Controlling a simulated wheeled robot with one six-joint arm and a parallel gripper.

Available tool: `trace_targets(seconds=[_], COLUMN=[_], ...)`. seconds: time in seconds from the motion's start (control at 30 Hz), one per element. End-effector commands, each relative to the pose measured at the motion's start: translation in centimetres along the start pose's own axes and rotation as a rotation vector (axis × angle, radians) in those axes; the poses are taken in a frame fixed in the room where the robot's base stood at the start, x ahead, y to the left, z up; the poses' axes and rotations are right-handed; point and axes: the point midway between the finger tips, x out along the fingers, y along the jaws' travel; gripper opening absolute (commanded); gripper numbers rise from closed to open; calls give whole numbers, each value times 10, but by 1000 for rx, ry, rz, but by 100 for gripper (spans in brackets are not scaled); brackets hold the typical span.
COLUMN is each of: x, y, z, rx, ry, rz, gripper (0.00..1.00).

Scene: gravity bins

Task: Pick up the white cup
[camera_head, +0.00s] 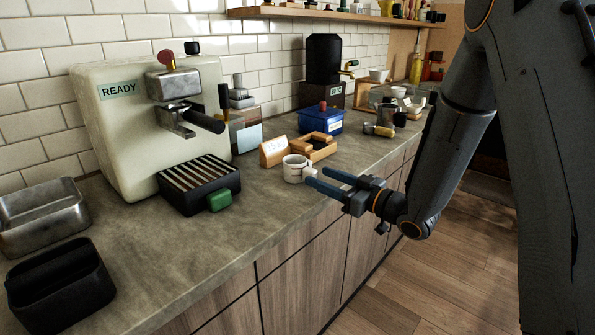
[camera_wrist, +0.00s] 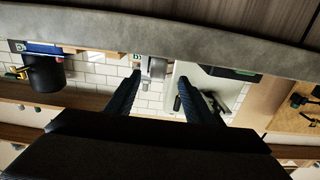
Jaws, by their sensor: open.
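The white cup (camera_head: 294,168) stands upright on the grey counter, near its front edge, with its handle toward the right. My gripper (camera_head: 318,178) is level, just right of the cup at about its height. Its two blue-grey fingers are open and point left toward the handle side. The fingertips look close to the handle; I cannot tell whether they touch it. In the wrist view, the picture is upside down and the open fingers (camera_wrist: 157,85) show with a small whitish shape between their tips, too unclear to name for sure.
A wooden holder with a card (camera_head: 274,152) and an open wooden tray (camera_head: 315,147) stand just behind the cup. A blue box (camera_head: 321,120) is farther back. The coffee machine (camera_head: 128,150) and its black drip tray (camera_head: 198,187) are left. Bare counter (camera_head: 225,235) lies in front.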

Motion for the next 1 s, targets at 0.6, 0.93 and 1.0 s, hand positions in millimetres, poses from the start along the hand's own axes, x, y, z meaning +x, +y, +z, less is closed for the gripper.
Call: trace_targets(seconds=[0.6, 0.93, 1.0], x=[47, 46, 46], y=[4, 4, 4], z=[-2, -2, -2], rx=[0, 0, 0], ry=[-2, -2, -2], rz=[1, 1, 2], gripper=[48, 0, 0])
